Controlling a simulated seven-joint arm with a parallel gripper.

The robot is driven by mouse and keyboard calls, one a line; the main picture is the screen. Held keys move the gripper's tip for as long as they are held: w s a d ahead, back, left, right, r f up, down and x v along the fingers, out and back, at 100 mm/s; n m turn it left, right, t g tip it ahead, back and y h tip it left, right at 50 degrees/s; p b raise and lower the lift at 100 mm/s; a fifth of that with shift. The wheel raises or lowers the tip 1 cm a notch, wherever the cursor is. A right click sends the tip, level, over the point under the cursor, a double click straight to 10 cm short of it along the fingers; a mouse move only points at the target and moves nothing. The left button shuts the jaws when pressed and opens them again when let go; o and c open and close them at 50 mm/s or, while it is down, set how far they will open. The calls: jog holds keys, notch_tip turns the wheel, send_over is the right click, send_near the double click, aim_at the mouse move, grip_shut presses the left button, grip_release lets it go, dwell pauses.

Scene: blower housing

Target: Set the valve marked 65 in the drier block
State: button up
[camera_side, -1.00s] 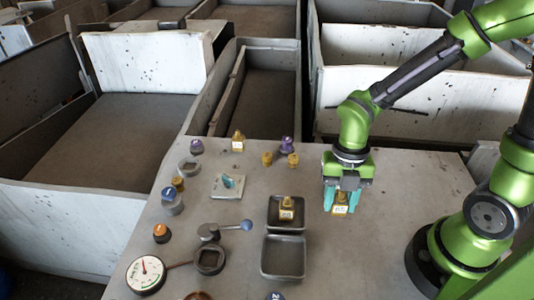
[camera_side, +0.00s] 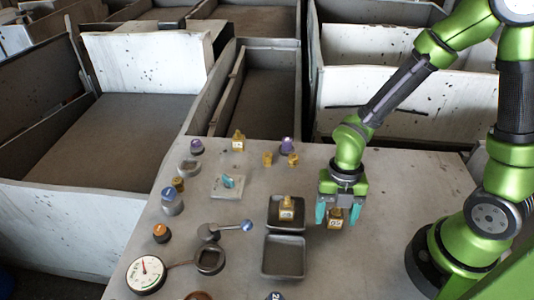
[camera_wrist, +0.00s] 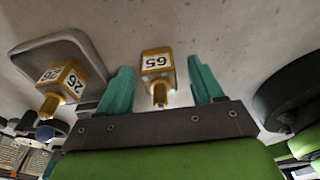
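The valve marked 65 (camera_side: 335,219) is a brass piece with a white label, to the right of the black two-part tray. In the wrist view the valve (camera_wrist: 157,68) stands between my teal fingers, with a gap on each side. My gripper (camera_side: 337,212) is open around it, low over the bench; its fingers also flank the valve in the wrist view (camera_wrist: 162,86). I cannot tell which is the drier block.
A similar valve marked 26 (camera_wrist: 67,82) sits in the rear part of the tray (camera_side: 273,222). A lever with a blue knob (camera_side: 246,225) reaches toward the tray. A gauge (camera_side: 146,275) stands front left. More small fittings stand at the back. The bench right of my gripper is clear.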

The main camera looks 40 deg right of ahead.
jog(key=d+r+m+t, duration=0.3)
jog(key=r+m, duration=0.8)
jog(key=m, duration=0.4)
jog(key=d+r+m+t, duration=0.3)
jog(key=r+m+t, duration=0.2)
jog(key=r+m, duration=0.7)
jog(key=m, duration=0.4)
jog(key=shift+w+r+y, duration=0.15)
jog(key=shift+r+y, duration=0.1)
jog(key=shift+y, duration=0.15)
